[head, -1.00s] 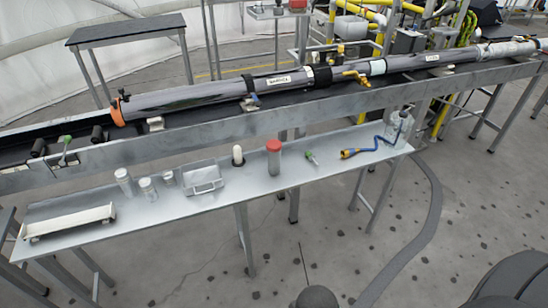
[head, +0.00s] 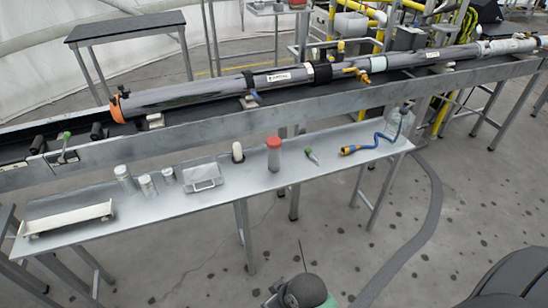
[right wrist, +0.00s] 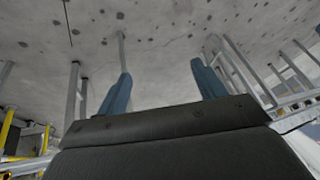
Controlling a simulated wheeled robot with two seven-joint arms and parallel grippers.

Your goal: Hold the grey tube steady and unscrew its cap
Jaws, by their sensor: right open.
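The grey tube (head: 274,161) stands upright on the long metal table, with its red cap (head: 273,142) on top. My right gripper (right wrist: 158,75) shows in the right wrist view with its two blue fingers spread wide and nothing between them. That view shows floor and metal legs, not the tube. In the head view, part of my arm is at the bottom middle, well in front of the table; no fingers show there. My left gripper is not in view.
On the table (head: 215,201) are a white tray (head: 68,219), several small jars, a wire-handled metal box (head: 202,176), a white-topped item (head: 238,152), a green-ended tool (head: 312,156), a blue-cabled device (head: 362,149) and a clear bottle (head: 399,121). A long pipe (head: 200,92) runs behind. Floor in front is open.

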